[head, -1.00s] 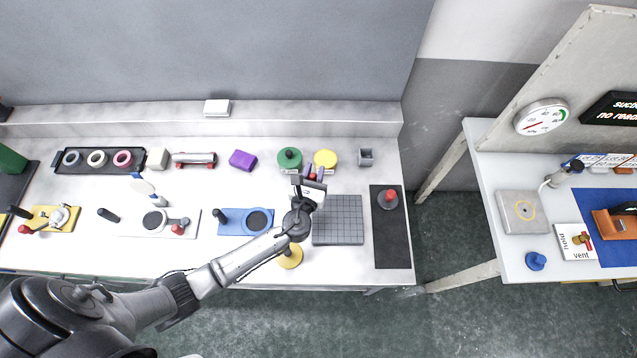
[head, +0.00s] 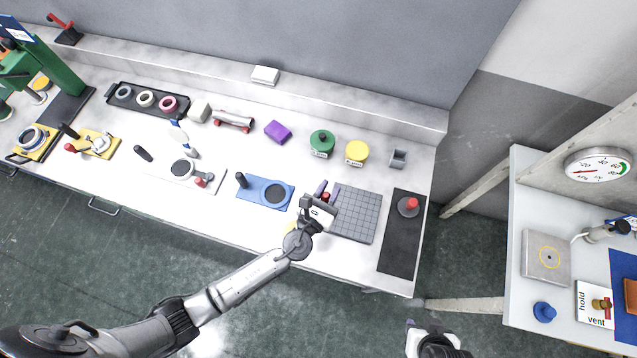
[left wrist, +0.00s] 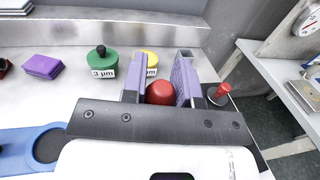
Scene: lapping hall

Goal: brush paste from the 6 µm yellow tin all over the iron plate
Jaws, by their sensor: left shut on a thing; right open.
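The yellow tin (head: 356,152) stands behind the squared grey iron plate (head: 357,215). In the left wrist view the tin (left wrist: 151,58) is partly hidden behind a finger. My left gripper (head: 326,193) is shut on a red-ended tool (left wrist: 160,93), seemingly the brush, at the plate's left edge. Its lower part is hidden, so I cannot tell whether it touches the plate. A yellow round piece (head: 290,228), perhaps the tin's lid, is mostly hidden by my left arm near the table's front. My right gripper (head: 432,335) is open and empty at the bottom, off the table.
A green 3 µm tin (head: 322,140) stands left of the yellow one, with a purple block (head: 278,131) beyond it. A blue base (head: 257,187) lies left of the plate. A dark mat (head: 400,245) with a red-knobbed disc (head: 409,206) lies to its right.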

